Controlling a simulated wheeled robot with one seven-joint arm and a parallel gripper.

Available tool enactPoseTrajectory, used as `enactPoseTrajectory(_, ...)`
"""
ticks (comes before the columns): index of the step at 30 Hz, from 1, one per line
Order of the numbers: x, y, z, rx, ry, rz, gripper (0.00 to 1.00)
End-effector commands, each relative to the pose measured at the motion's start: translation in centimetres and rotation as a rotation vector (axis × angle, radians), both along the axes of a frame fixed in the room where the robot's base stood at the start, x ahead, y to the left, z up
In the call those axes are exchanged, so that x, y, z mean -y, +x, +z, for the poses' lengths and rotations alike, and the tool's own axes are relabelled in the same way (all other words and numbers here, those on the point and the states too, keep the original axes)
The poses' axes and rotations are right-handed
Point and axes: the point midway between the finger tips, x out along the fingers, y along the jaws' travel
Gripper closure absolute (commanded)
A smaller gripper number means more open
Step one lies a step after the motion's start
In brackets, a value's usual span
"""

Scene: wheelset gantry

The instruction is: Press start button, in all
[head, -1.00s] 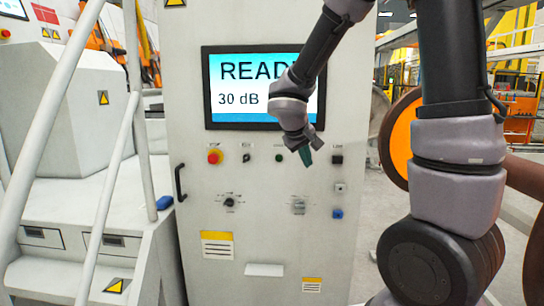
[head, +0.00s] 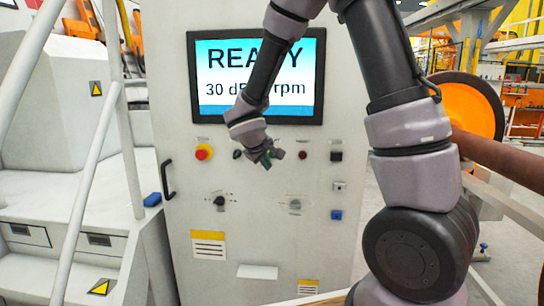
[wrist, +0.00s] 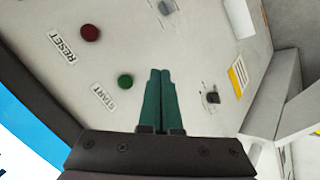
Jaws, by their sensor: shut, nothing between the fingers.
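The green start button (wrist: 125,81) shows in the wrist view beside a START label (wrist: 103,98). It lies just left of my fingertips in that view, apart from them in the picture. My gripper (wrist: 160,73) has its two green fingers shut together with nothing between them, pointing at the panel. In the head view my gripper (head: 272,157) is in front of the button row and hides the start button. Whether the fingertips touch the panel cannot be told. The cabinet's screen (head: 258,78) reads READY and 30 dB, partly covered by my arm.
A dark red reset button (head: 303,155) sits right of my gripper. A red emergency stop (head: 203,152) and a black switch (head: 237,154) are to the left. A rotary knob (head: 219,201) is below. A door handle (head: 168,180) and stair rails stand at left.

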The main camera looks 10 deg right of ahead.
Motion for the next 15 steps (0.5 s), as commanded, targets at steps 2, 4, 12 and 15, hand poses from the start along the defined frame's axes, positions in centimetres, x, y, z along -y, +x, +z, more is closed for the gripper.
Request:
enactPoseTrajectory(2, 0.2, 0.5, 0.0, 0.000, 0.000, -0.001, 1.00)
enactPoseTrajectory(4, 0.4, 1.1, 0.0, 0.000, -0.001, -0.002, 1.00)
enactPoseTrajectory(12, 1.6, 4.8, 0.0, 0.001, 0.000, -0.002, 1.00)
enactPoseTrajectory(15, 2.1, 6.0, 0.0, 0.000, -0.001, -0.002, 1.00)
